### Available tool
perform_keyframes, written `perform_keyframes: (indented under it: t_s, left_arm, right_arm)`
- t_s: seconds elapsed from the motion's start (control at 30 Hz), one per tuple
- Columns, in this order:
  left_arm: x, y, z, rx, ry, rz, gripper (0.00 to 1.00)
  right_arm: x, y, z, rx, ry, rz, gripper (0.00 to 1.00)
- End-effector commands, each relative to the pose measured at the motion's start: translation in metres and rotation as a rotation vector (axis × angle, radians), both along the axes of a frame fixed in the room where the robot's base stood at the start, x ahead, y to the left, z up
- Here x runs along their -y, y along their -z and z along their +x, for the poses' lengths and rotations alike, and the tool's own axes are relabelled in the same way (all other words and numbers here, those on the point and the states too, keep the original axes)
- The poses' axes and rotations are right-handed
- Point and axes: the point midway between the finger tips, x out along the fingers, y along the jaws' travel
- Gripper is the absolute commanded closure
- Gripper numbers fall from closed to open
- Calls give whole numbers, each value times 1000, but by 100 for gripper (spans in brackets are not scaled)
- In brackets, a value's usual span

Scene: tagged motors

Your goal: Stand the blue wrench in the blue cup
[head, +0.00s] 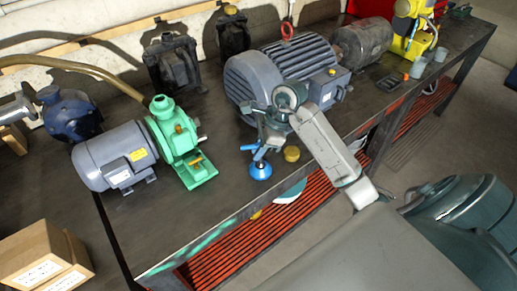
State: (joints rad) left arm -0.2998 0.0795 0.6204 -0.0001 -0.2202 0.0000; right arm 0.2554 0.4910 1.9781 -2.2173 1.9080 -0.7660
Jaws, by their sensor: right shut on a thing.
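The blue cup (260,171) sits on the dark bench near its front edge, in front of the large grey motor. The blue wrench (259,153) shows as a narrow blue piece just above the cup; most of it is hidden by my right gripper. It looks upright or slightly tilted, with its lower end at the cup. I cannot tell whether that end is inside the cup. My right gripper (266,141) is directly above the cup, pointing down and shut on the wrench. My left gripper is out of view.
A yellow round piece (291,154) lies just right of the cup. The large grey motor (290,75) stands close behind the gripper; a green pump (180,140) with a grey motor (115,158) is to the left. Bare bench lies left of the cup.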

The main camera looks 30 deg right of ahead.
Motion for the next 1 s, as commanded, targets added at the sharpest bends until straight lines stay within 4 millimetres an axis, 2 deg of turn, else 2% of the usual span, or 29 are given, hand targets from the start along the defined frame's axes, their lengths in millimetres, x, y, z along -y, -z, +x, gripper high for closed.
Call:
perform_keyframes:
  t_s: [0.17,0.2,0.3,0.33,0.67,1.0]
  left_arm:
    - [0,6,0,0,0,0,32]
    - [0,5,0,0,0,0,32]
    - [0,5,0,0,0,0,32]
    - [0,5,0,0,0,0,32]
    - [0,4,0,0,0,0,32]
    - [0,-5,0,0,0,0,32]
  right_arm:
    - [0,5,0,1,0,0,100]
    - [0,4,0,1,0,0,84]
    - [0,3,0,1,0,0,64]
    - [0,3,0,0,0,0,60]
    - [0,2,0,0,0,0,60]
    - [0,-22,0,2,0,-1,60]
